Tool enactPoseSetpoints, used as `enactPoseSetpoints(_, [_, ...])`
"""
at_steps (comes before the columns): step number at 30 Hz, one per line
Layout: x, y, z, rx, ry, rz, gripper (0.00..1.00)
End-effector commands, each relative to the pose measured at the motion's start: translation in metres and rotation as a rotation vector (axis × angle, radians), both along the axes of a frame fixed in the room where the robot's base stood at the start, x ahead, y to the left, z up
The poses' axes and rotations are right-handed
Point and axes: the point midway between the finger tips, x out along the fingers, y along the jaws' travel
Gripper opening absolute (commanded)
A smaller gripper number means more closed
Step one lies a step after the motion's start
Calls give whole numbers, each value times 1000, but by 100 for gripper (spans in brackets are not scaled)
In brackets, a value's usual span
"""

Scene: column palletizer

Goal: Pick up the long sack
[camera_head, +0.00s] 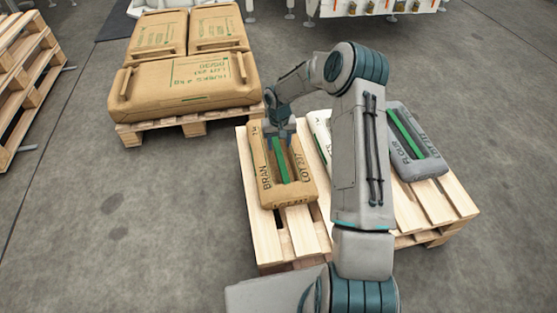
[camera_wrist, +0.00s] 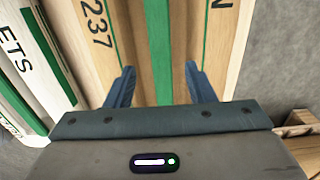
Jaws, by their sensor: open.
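A tan BRAN sack (camera_head: 265,190) with a raised green-striped bar along its top lies at the left of the near pallet (camera_head: 300,235). My gripper (camera_head: 281,135) is over its far part, open and empty. In the wrist view my gripper (camera_wrist: 160,82) has one finger on each side of the green-striped bar (camera_wrist: 160,45). I cannot tell whether the fingers touch the sack. A wide tan HUSKS sack (camera_head: 180,85) lies across the front of the far pallet. Which sack is the long one is not marked.
A white sack (camera_head: 320,125), mostly behind my arm, and a grey FLOUR sack (camera_head: 418,140) share the near pallet. Two smaller tan sacks (camera_head: 160,32) lie on the far pallet (camera_head: 190,122). Stacked empty pallets (camera_head: 25,80) stand at the left. Floor is clear at lower left.

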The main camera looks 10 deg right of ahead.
Motion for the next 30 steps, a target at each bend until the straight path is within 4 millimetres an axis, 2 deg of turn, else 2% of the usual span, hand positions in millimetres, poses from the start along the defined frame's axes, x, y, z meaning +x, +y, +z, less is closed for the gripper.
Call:
enactPoseSetpoints(1, [-1,1,-14,1,2,0,49])
enactPoseSetpoints(6, [0,2,-34,1,1,-1,49])
enactPoseSetpoints(13, [0,2,-33,0,0,-1,49])
enactPoseSetpoints(18, [0,2,-33,0,0,0,2])
enactPoseSetpoints(30, [0,2,-33,0,1,0,0])
